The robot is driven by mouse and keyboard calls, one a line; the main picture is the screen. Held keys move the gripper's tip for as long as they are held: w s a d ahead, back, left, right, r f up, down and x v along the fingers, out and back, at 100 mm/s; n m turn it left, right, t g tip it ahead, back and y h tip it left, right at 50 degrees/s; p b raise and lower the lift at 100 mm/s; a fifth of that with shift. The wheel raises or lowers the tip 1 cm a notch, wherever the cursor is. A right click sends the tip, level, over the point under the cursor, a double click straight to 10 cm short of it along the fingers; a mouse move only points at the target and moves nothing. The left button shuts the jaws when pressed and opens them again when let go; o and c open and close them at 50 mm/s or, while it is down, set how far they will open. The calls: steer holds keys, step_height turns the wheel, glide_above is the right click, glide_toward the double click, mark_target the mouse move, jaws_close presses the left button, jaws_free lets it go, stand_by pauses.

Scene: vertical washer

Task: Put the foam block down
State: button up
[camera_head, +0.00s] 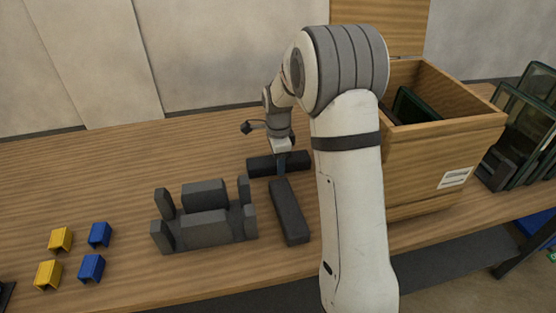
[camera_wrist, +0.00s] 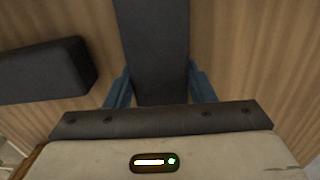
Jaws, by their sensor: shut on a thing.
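A long dark grey foam block (camera_head: 262,167) lies crosswise under my gripper (camera_head: 281,163) in the head view. In the wrist view the foam block (camera_wrist: 153,45) runs between the two blue fingers of my gripper (camera_wrist: 160,85), which is shut on it. The block is level and at or just above the wooden table; I cannot tell whether it touches. A second dark block (camera_head: 289,212) lies on the table close in front, at about a right angle. It also shows at the left of the wrist view (camera_wrist: 40,75), apart from my fingers.
A dark grey rack (camera_head: 205,229) with upright posts and a block in it stands left of the second block. Yellow (camera_head: 60,239) and blue (camera_head: 100,235) pieces lie at the left. A wooden crate (camera_head: 430,165) stands at the right. The table behind and left is clear.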

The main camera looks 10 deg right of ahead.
steer(key=o, duration=0.9)
steer(key=shift+o, duration=0.2)
step_height(320, 180, up, 11)
steer(key=p, duration=0.1)
steer(key=s+r+n, duration=0.4)
steer(key=s, duration=0.3)
steer(key=s+f+n+t, duration=0.2)
steer(key=s+n, duration=1.2)
steer(key=s, duration=0.7)
steer(key=shift+s, duration=0.15)
